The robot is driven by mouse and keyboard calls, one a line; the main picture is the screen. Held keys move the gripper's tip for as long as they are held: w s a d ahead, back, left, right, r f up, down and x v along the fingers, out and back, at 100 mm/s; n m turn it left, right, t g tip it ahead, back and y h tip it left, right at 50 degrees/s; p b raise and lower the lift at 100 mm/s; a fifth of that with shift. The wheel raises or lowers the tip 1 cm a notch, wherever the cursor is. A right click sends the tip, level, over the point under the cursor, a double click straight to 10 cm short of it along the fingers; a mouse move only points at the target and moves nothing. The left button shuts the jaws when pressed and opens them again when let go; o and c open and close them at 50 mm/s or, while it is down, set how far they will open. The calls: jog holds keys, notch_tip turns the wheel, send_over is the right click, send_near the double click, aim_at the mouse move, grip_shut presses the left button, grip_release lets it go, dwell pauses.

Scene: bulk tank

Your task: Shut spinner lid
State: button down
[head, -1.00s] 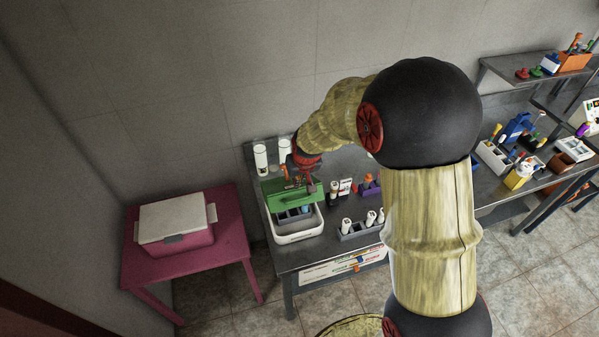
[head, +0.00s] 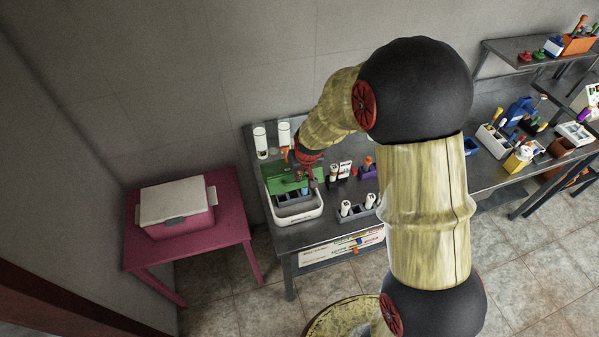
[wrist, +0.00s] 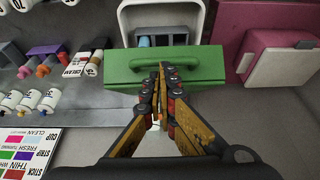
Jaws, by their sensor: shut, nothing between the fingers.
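The spinner is a white open-topped box (head: 296,218) with grey compartments inside, at the left end of the grey bench. Its green lid (head: 284,184) stands raised at the back of the box, so the compartments show. In the wrist view the lid (wrist: 120,66) has a green handle bar across it, and the white box rim (wrist: 122,22) shows beyond. My gripper (wrist: 162,72) is shut and empty, its fingertips over the middle of the lid near the handle. I cannot tell whether they touch. In the head view my gripper (head: 309,180) partly covers the lid's right side.
White cylinders (head: 260,141) stand behind the box. A grey rack with vials (head: 358,208) and a purple holder (head: 368,172) stand to its right. A pink table (head: 236,222) with a white-lidded pink cooler (head: 178,208) is at left.

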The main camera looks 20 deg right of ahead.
jog(key=shift+s+f, duration=0.25)
jog(key=shift+f, duration=0.05)
jog(key=shift+s+f+b, duration=0.2)
jog(key=shift+s+b, duration=0.05)
jog(key=shift+b, duration=0.1)
jog(key=shift+s+f, duration=0.15)
jog(key=s+f+t+b, duration=0.4)
jog(key=s+f+b, duration=0.3)
jog(key=f+b, duration=0.5)
jog(key=shift+s+f+b, duration=0.25)
jog(key=shift+s+b, duration=0.15)
jog(key=shift+b, duration=2.9)
